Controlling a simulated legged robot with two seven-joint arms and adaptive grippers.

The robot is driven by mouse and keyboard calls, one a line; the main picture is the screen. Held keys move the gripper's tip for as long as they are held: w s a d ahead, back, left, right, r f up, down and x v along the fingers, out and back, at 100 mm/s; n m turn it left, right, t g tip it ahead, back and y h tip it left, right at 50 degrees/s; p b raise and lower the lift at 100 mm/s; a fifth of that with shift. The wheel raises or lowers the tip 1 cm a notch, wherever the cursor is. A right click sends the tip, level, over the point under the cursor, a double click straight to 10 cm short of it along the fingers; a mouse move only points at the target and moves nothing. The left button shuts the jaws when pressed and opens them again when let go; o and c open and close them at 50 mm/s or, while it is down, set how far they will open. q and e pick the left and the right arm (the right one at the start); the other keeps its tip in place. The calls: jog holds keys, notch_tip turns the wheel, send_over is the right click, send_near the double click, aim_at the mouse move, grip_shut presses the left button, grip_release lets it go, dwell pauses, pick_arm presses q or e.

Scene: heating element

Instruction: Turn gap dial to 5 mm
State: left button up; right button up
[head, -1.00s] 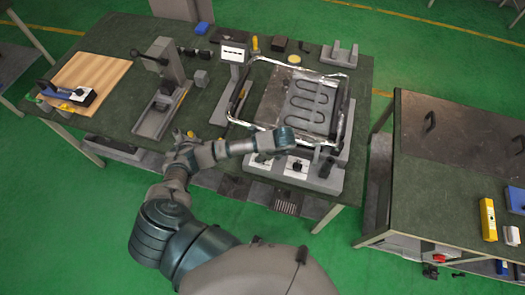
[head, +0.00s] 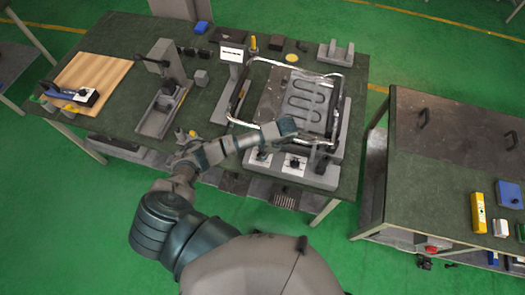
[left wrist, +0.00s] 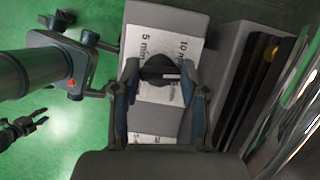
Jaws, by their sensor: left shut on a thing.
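The gap dial is a black round knob (left wrist: 155,70) on a white plate (left wrist: 143,48) in the left wrist view. "5 mm" is printed at upper left and "10 mm" at upper right; another label is partly covered. A pale mark on the knob's bar points roughly right. My left gripper (left wrist: 162,92) is shut on the knob, one finger on each side. In the head view my left wrist (head: 280,128) hangs over the left dial plate (head: 258,163), and the fingers are poorly seen. A dark gripper-like shape (left wrist: 25,128), perhaps my right gripper, is at the wrist view's left edge.
A second dial plate (head: 293,163) sits to the right on the same grey base. Behind is the heating element (head: 302,105) inside a shiny metal frame (head: 300,64). A display post (head: 232,55) stands at its left. A second table (head: 440,160) is at the right.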

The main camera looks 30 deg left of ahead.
pick_arm(q)
jog(key=shift+w+r, duration=0.1)
jog(key=shift+w, duration=0.05)
jog(key=o, duration=1.1)
jog(key=shift+o, duration=0.2)
